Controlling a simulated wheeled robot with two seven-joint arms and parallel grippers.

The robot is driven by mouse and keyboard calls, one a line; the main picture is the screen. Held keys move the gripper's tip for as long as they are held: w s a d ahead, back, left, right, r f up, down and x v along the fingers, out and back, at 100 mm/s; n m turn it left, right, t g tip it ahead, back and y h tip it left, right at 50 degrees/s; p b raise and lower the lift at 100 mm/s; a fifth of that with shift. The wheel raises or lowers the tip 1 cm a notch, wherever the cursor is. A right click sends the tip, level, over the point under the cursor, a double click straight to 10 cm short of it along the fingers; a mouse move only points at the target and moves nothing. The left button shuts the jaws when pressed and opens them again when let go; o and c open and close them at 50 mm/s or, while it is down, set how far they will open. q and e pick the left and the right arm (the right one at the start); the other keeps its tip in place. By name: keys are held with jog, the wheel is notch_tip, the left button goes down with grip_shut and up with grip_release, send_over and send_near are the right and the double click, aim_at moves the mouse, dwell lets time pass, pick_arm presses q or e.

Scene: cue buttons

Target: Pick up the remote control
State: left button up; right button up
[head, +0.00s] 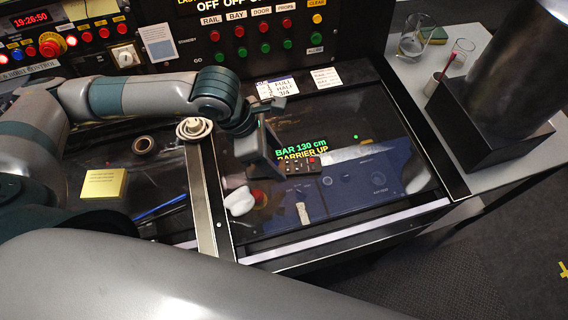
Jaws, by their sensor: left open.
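The remote control (300,164), a small dark box with light buttons and a red one at its right end, lies on the dark glossy panel right of the dividing rail. My left gripper (275,156) comes down from the upper left, just left of the remote's left end. It is open and nothing shows between its fingers. It partly overlaps the remote's left end in the picture, and I cannot tell whether they touch. My right gripper is not in view.
A white object (239,201) lies below the gripper. A metal rail (203,205) divides the desk; a tape roll (145,144) and yellow notes (103,184) lie left of it. The button console (265,45) rises behind. A dark cylinder (508,65) stands at right.

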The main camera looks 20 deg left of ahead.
aim_at(283, 166)
pick_arm(q)
jog(key=shift+p+x, duration=0.45)
jog(key=shift+x, duration=1.15)
jog(key=shift+a, duration=0.15)
jog(key=c, duration=1.2)
